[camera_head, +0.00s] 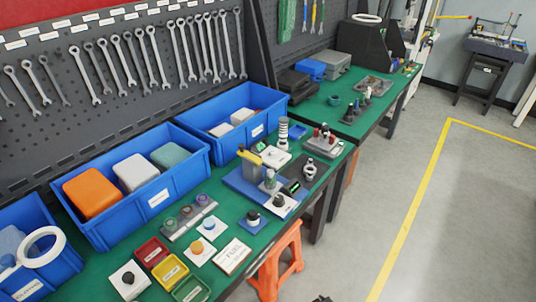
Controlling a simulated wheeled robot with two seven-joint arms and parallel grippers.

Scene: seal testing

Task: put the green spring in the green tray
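A grey rack (190,219) on the green bench holds three small round coil-like parts. The left one looks green and I take it for the green spring (171,224); the parts are too small to be sure of their colours. The green tray (190,291) is at the front of the bench, at the bottom edge of the view, and looks empty. It is in a row with a red tray (150,250) and a yellow tray (170,271). A small dark piece at the bottom edge may be my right gripper (322,299); its fingers cannot be made out. My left gripper is not in view.
Blue bins (150,215) with boxes stand behind the rack. An orange stool (279,264) stands beside the bench.

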